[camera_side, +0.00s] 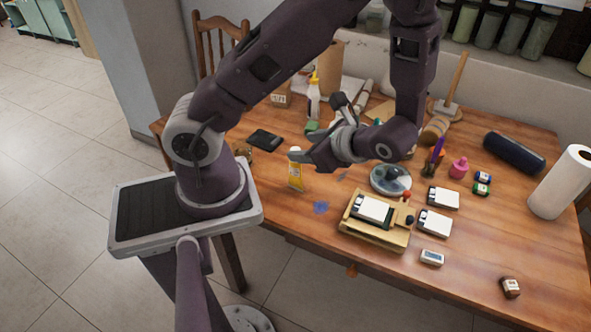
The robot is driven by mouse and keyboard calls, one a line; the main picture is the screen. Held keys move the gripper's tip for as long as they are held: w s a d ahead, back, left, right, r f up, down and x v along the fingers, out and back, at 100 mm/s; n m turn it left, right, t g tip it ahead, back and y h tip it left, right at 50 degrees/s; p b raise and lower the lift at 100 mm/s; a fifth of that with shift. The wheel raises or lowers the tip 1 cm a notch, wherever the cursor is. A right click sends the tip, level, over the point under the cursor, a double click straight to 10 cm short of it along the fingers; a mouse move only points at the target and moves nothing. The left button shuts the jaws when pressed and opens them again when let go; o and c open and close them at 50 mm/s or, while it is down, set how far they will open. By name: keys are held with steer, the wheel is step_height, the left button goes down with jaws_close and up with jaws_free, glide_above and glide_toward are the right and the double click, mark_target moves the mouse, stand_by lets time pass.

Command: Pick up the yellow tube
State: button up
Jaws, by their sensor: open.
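The yellow tube (295,176) stands upright on the wooden table, near its front left edge. It has a pale top end. My gripper (296,157) is at the upper part of the tube, with its fingers pointing left. The gripper is open. From this view I cannot tell whether the tube is between the fingers or just in front of them. Part of the far finger is hidden.
A black flat object (265,140) lies left of the tube. A wooden stand with a white block (373,210), a round dish (390,180) and small white boxes (434,222) are to the right. A white bottle (313,100) stands behind.

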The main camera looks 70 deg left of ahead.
mark_target(295, 172)
steer(key=s+a+f+m+y, duration=0.1)
steer(key=a+f+m+y, duration=0.2)
steer(key=a+f, duration=0.6)
steer(key=shift+m+t, duration=0.4)
steer(key=shift+m, duration=0.4)
jaws_close()
